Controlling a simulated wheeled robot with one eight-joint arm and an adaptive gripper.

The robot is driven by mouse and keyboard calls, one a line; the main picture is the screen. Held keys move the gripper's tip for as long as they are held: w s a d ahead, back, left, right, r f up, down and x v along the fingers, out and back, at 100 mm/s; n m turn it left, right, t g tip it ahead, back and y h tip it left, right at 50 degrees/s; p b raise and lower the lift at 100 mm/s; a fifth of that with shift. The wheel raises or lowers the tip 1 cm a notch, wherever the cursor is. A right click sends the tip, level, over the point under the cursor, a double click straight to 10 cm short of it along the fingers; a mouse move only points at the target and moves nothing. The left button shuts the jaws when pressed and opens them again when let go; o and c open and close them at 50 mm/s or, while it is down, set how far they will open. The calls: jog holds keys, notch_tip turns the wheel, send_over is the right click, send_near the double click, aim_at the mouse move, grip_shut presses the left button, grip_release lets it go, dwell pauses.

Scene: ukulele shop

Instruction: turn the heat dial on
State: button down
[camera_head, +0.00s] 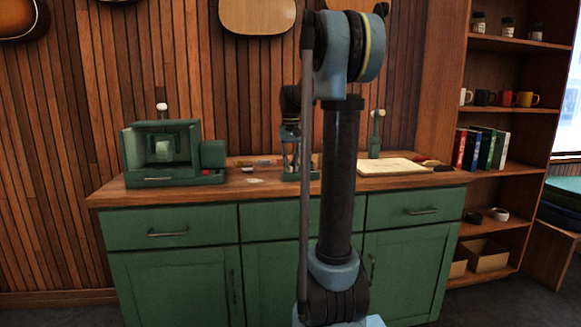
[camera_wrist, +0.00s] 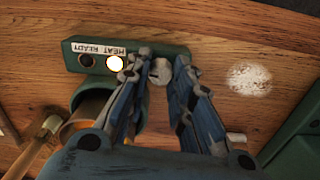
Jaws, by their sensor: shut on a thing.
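The heat dial (camera_wrist: 160,71) is a grey round knob on a green panel (camera_wrist: 178,50) in the wrist view. My gripper (camera_wrist: 161,62) is closed around it, one finger on each side, partly hiding it. A white label (camera_wrist: 99,48) on the panel has the words HEAT and READY. Below the label, one round lamp (camera_wrist: 115,63) glows pale yellow and another (camera_wrist: 86,60) is dark. In the head view my gripper (camera_head: 291,147) is down at the small green unit on the counter, and the dial cannot be made out there.
The wooden counter (camera_head: 245,190) tops green cabinets. A green machine (camera_head: 165,178) stands at left, and a pale board (camera_head: 392,167) lies at right. A whitish patch (camera_wrist: 250,79) lies beside my gripper.

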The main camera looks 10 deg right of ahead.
jog(key=shift+m, duration=0.4)
jog(key=c, duration=1.4)
grip_release()
notch_tip(320, 180, up, 12)
jog(key=shift+f, duration=0.1)
